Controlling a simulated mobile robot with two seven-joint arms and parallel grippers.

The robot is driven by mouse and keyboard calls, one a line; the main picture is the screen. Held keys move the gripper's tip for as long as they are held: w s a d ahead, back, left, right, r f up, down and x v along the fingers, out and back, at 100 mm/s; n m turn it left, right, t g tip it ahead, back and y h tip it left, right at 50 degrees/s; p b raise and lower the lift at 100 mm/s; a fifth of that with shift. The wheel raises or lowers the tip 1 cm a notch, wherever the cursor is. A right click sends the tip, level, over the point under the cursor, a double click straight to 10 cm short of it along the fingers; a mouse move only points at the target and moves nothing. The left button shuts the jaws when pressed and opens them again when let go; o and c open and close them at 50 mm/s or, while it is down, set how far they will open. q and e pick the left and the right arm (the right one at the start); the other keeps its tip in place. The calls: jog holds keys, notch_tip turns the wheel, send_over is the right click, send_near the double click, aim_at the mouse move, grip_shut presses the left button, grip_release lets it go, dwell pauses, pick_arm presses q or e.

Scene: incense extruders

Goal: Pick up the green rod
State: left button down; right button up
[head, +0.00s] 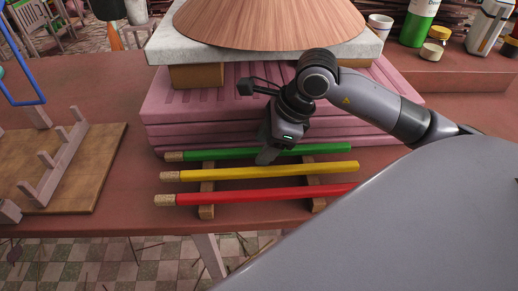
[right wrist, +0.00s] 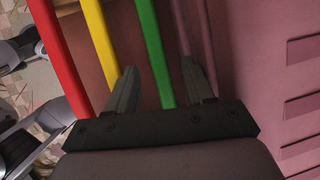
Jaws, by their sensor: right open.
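The green rod (head: 318,149) lies across two small wooden rests, the farthest of three parallel rods, close to the pink stack. My right gripper (head: 268,154) is over the middle of the green rod, pointing down. In the right wrist view, the right gripper (right wrist: 162,85) is open. The green rod (right wrist: 152,50) runs between its two fingers, with the yellow rod (right wrist: 100,45) just outside the left finger. Whether either finger touches the green rod cannot be told. My left gripper is not in view.
The yellow rod (head: 300,170) and red rod (head: 270,195) lie nearer the table's front edge on the same wooden rests (head: 207,187). The pink grooved stack (head: 165,122) stands right behind the green rod. A wooden board with a pegged rack (head: 90,180) is at left.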

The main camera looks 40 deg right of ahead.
jog(key=shift+w+f, duration=0.1)
jog(key=shift+f, duration=0.15)
grip_shut()
jog(key=shift+r, duration=0.1)
